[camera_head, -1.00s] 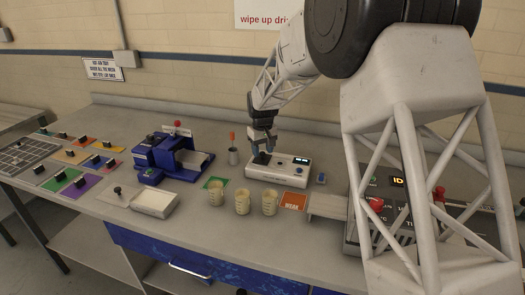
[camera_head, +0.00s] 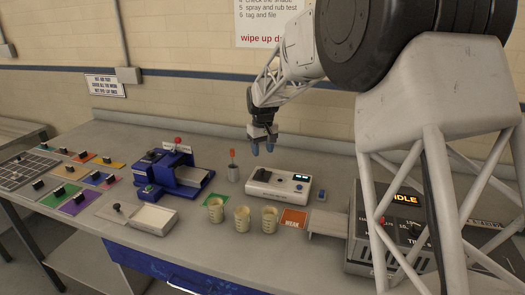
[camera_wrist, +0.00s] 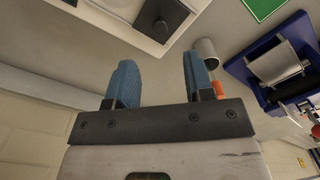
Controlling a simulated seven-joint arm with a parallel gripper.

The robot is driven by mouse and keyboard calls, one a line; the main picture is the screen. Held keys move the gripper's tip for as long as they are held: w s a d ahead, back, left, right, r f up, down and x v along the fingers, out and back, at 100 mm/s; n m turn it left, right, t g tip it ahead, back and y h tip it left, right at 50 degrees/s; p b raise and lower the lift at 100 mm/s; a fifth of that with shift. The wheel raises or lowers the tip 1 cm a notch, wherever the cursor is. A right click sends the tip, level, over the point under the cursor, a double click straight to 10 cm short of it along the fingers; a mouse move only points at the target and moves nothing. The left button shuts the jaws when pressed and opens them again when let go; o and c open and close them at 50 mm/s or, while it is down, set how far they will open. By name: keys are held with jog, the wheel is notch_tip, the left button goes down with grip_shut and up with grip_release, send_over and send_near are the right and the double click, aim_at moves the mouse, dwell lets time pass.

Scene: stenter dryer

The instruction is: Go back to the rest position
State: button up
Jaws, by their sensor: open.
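My gripper (camera_head: 263,148) is open and empty. It hangs in the air above and a little left of the white instrument box (camera_head: 280,185) on the bench, apart from it. In the wrist view its two blue fingertips (camera_wrist: 158,82) are spread with nothing between them. Part of the white box (camera_wrist: 125,15) shows beyond the fingers at the top.
A grey cup with an orange-handled tool (camera_head: 233,173) stands left of the box. Several beige beakers (camera_head: 242,219) stand in front. A blue machine (camera_head: 178,172) is to the left, and a control unit reading IDLE (camera_head: 405,215) is to the right. The air around my gripper is clear.

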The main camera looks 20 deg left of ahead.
jog(key=s+d+r+m, duration=0.1)
jog(key=s+d+r, duration=0.4)
jog(key=d, duration=0.5)
jog(key=s+d+r+m+t, duration=0.1)
jog(key=s+d+r+m, duration=0.15)
jog(key=s+d, duration=0.55)
jog(key=s+d+r+m, duration=0.1)
jog(key=s+d+r, duration=0.35)
jog(key=d, duration=0.65)
jog(key=s+d+f+m, duration=0.1)
jog(key=s+d, duration=0.4)
jog(key=s, duration=0.5)
jog(key=s+d+f+m+t, duration=0.1)
jog(key=s+d+f+m, duration=0.1)
jog(key=s+d, duration=0.4)
jog(key=s+d+f+m, duration=0.1)
jog(key=s+d, duration=0.4)
jog(key=s, duration=0.9)
jog(key=shift+d+f+m+t, duration=0.2)
jog(key=shift+f+m+t, duration=0.15)
jog(key=shift+f, duration=0.35)
